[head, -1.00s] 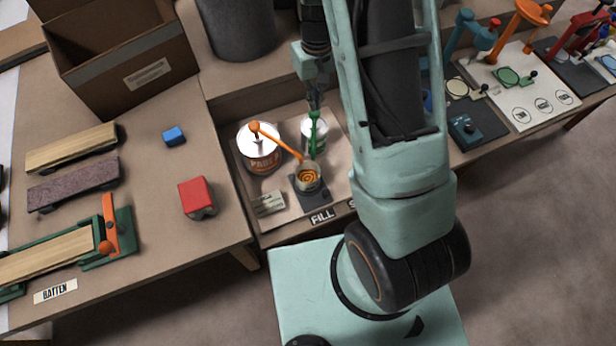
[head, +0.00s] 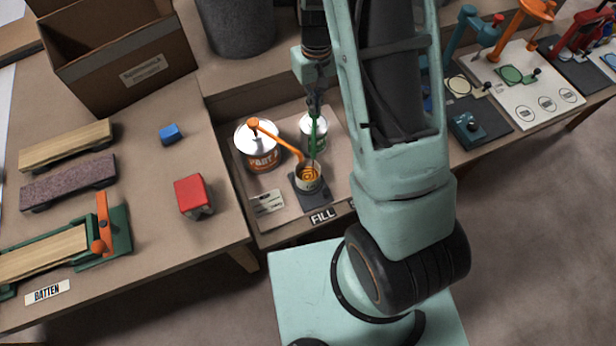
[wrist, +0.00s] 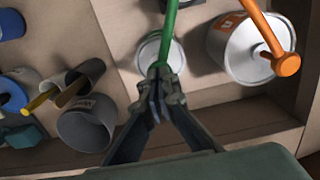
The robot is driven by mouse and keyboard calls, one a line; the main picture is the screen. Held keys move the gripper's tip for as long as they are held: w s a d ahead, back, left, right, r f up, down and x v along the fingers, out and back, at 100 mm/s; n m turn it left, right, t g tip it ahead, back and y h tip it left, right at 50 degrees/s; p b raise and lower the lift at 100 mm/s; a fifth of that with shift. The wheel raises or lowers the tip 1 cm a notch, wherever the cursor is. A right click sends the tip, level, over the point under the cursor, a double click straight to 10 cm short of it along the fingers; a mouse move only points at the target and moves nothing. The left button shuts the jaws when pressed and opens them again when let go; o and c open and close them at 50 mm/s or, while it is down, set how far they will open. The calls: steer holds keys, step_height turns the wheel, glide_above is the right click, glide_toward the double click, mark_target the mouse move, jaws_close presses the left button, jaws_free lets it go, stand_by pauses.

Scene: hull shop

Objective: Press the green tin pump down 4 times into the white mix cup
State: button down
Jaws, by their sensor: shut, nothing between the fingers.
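The green tin pump is a pale tin (head: 305,128) with a green spout (head: 314,142), on the board right of the orange pump. My gripper (head: 315,108) is shut and empty, pointing down over the green pump's head, which it largely hides. In the wrist view the closed fingertips (wrist: 160,76) are at the near end of the green spout (wrist: 170,28), over the tin's lid (wrist: 148,52); I cannot tell whether they touch. The mix cup (head: 318,184) stands on a dark pad in front of the pumps and holds an orange swirl; no green shows in it.
The paint tin (head: 262,157) with an orange pump (head: 272,134) stands close on the left, its spout reaching to the cup. A card (head: 268,203) lies in front. Dark cylinders (wrist: 85,128) show at left in the wrist view. My arm hides the bench to the right.

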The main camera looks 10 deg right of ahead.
stand_by(0.4)
steer(key=shift+r+p, duration=1.1)
steer(key=shift+r, duration=0.4)
steer(key=shift+f, duration=0.15)
steer(key=shift+f+b, duration=1.4)
steer(key=shift+f, duration=0.25)
steer(key=shift+r, duration=0.25)
steer(key=shift+r+p, duration=1.2)
steer(key=shift+r, duration=0.3)
